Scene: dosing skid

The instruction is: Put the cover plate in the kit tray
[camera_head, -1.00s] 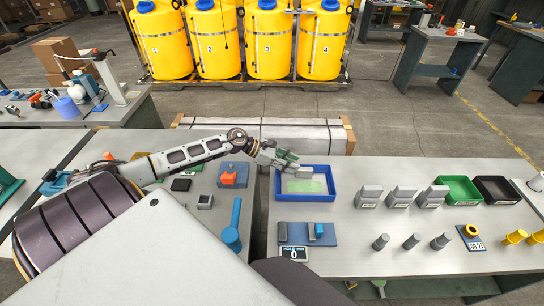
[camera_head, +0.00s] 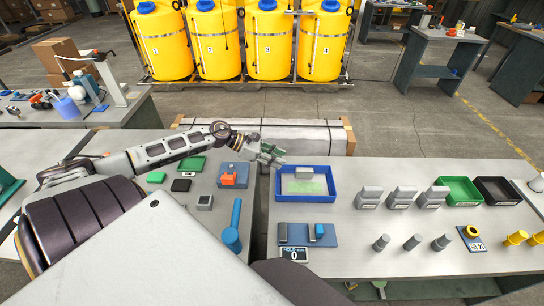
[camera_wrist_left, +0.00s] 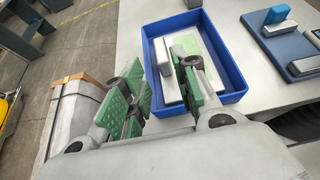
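The kit tray is a blue open box (camera_head: 332,190) on the right bench, with a pale sheet bearing a green area on its floor. A small grey piece, which looks like the cover plate (camera_head: 303,173), is inside the tray near its back wall. It also shows in the left wrist view (camera_wrist_left: 163,56), toward the tray's left end. My left gripper (camera_head: 271,154) is just left of the tray's back left corner, apart from the grey piece. In the left wrist view its green-padded fingers (camera_wrist_left: 160,92) are spread with nothing between them. My right gripper is out of view.
A blue fixture (camera_head: 308,235) with grey pieces sits in front of the tray. Grey blocks (camera_head: 402,197) and green and black bins (camera_head: 458,190) stand to its right. A gap separates the two benches. An orange part on a blue base (camera_head: 232,176) is on the left bench.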

